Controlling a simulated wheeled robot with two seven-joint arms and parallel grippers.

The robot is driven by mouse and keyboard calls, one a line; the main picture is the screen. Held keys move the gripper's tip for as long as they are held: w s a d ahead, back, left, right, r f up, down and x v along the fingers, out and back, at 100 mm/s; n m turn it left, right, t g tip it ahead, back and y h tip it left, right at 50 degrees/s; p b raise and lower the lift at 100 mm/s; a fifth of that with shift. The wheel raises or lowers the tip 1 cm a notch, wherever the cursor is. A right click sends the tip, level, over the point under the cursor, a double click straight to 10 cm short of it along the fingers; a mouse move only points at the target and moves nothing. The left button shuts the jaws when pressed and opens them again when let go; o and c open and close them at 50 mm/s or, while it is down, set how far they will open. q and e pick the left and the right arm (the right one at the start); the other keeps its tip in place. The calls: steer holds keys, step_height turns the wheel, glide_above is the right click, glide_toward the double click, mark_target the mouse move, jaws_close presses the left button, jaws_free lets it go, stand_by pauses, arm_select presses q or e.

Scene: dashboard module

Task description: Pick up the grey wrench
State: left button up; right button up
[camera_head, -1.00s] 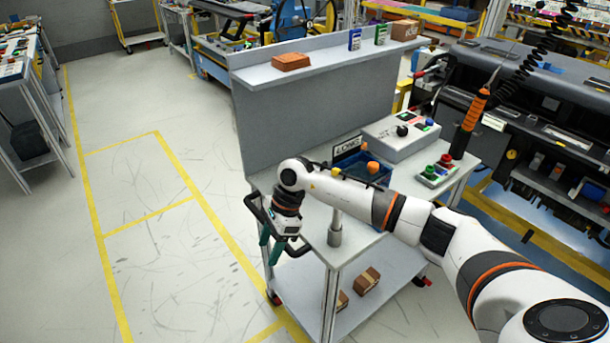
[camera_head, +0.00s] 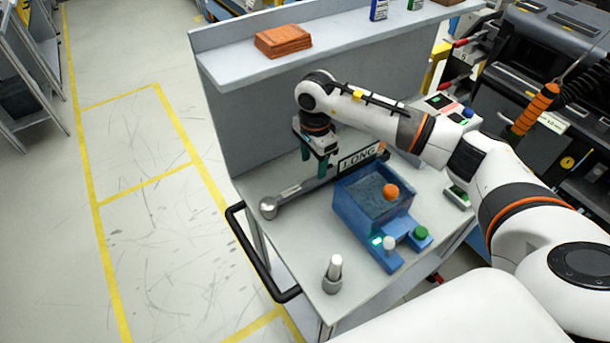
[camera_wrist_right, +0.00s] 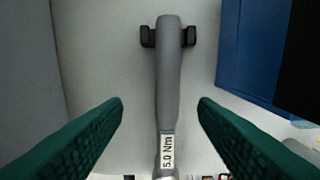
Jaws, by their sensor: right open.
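The grey wrench (camera_head: 292,193) lies along the back of the cart top, its round silver head at the left end. In the right wrist view its grey handle (camera_wrist_right: 172,70) bears a "5.0 Nm" label and rests in a small black cradle (camera_wrist_right: 147,37). My right gripper (camera_head: 314,162) points down over the handle end, which it partly hides. Its teal fingers (camera_wrist_right: 161,102) are open, one on each side of the handle with gaps to both. Whether the fingertips are down at handle height, I cannot tell. My left gripper is out of view.
A blue box (camera_head: 362,220) with buttons stands right of the wrench, close to my gripper. A "LONG" sign (camera_head: 358,160) and the grey back panel (camera_head: 250,130) are behind. A silver post (camera_head: 333,275) stands at the front. An orange-brown block (camera_head: 283,41) lies on the shelf.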

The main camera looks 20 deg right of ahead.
mark_target(313, 179)
steer(key=shift+s+a+f+p, duration=0.25)
steer(key=shift+s+f+p, duration=0.1)
steer(key=shift+f+p, duration=0.25)
steer(key=shift+s+a+f+p, duration=0.2)
steer(key=shift+s+f+p, duration=0.2)
steer(key=shift+f, duration=0.25)
steer(key=f, duration=0.2)
steer(key=shift+w+d+f, duration=0.2)
steer(key=shift+w+f, duration=0.05)
steer(key=shift+f, duration=0.4)
steer(key=c, duration=1)
jaws_close()
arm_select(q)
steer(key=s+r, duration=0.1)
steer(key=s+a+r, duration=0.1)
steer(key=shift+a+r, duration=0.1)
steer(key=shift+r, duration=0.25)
arm_select(e)
steer(key=shift+r, duration=0.1)
